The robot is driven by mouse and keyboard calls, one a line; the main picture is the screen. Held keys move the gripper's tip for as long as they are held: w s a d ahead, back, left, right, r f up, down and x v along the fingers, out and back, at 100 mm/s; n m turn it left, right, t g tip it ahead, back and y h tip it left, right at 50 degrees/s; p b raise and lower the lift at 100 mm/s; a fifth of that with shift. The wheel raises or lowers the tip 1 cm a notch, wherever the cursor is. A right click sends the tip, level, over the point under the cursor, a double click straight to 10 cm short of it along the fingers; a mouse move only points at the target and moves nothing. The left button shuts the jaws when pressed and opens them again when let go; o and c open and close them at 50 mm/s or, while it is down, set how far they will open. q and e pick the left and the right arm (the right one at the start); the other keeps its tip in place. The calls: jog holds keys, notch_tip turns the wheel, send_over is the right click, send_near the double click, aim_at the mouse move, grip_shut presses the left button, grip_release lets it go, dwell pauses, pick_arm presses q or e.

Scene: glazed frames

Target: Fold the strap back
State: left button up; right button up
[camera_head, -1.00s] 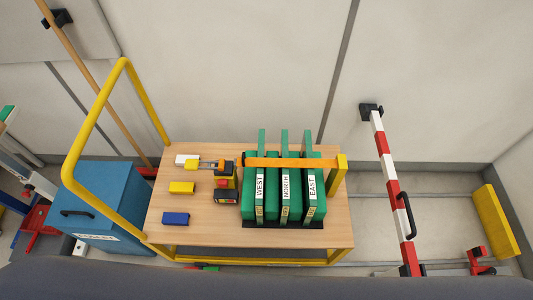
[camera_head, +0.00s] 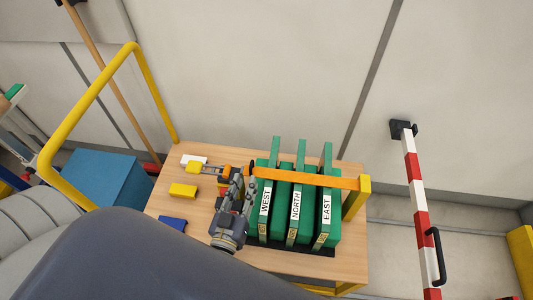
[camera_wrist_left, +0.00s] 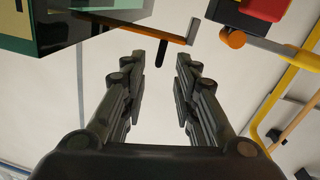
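The orange strap (camera_head: 310,180) runs across the green binders WEST (camera_head: 265,200), NORTH (camera_head: 296,205) and EAST (camera_head: 326,209). Its right end meets a yellow post (camera_head: 356,200). Its left end is close to my left gripper (camera_head: 240,174), which points up over the table beside the WEST binder. In the left wrist view, the gripper (camera_wrist_left: 161,58) has its fingers apart with nothing between them. The strap (camera_wrist_left: 130,28) shows there beyond the fingertips, with a dark tab near its end. Whether a finger touches it I cannot tell. My right gripper is not in view.
An orange and yellow piece (camera_head: 205,169) lies left of the strap's end. A yellow block (camera_head: 183,190), a blue block (camera_head: 173,222) and a white block (camera_head: 194,159) are on the wooden table (camera_head: 340,260). A yellow rail (camera_head: 90,95) rises at the left; a red-white barrier (camera_head: 418,200) stands right.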

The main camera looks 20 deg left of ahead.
aim_at(252, 163)
pick_arm(q)
jog(key=w, duration=0.3)
jog(key=w+a, duration=0.1)
jog(key=w, duration=0.6)
jog(key=shift+w+a+r+p, duration=0.15)
jog(key=shift+w+a+p, duration=0.05)
jog(key=shift+a+p, duration=0.2)
jog(key=shift+c, duration=0.6)
grip_shut()
